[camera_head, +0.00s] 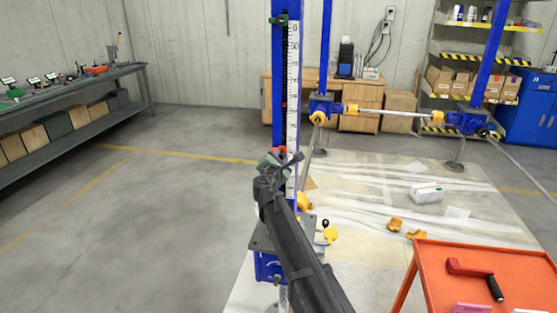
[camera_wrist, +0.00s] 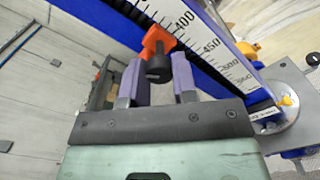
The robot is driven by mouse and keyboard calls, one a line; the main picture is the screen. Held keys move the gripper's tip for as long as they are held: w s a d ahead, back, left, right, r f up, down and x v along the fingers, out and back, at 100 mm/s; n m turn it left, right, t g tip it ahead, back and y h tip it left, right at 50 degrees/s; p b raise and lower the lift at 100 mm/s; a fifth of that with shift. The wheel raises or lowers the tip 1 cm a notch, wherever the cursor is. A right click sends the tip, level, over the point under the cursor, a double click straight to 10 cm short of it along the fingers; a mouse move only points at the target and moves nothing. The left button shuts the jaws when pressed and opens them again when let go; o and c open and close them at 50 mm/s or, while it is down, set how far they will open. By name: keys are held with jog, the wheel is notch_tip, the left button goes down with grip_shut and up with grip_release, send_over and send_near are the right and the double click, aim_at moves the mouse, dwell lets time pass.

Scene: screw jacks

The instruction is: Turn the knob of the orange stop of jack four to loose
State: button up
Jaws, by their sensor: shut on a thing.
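The orange stop (camera_wrist: 156,38) sits on the rail of a blue jack column, beside the white scale near the 400 mark in the wrist view. Its black knob (camera_wrist: 158,70) faces my gripper. My gripper (camera_wrist: 159,76) has one purple finger on each side of the knob and is shut on it. In the head view my gripper (camera_head: 284,160) is at the blue column (camera_head: 279,80), and only a bit of the orange stop (camera_head: 276,148) shows above it. The knob is hidden there. No number for the jack is readable, and the knob's turn angle cannot be told.
A green stop (camera_head: 280,19) sits near the column top. An orange cart (camera_head: 500,252) with a red-and-black tool stands at lower right. Other blue jacks (camera_head: 322,105) joined by a shaft stand behind. A workbench (camera_head: 70,92) lines the left wall. The floor at left is clear.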

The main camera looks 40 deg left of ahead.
jog(key=shift+n, duration=2.2)
jog(key=o, duration=0.9)
jog(key=shift+o, duration=0.2)
jog(key=v, duration=1)
jog(key=shift+s+d, duration=0.2)
jog(key=shift+s, duration=0.15)
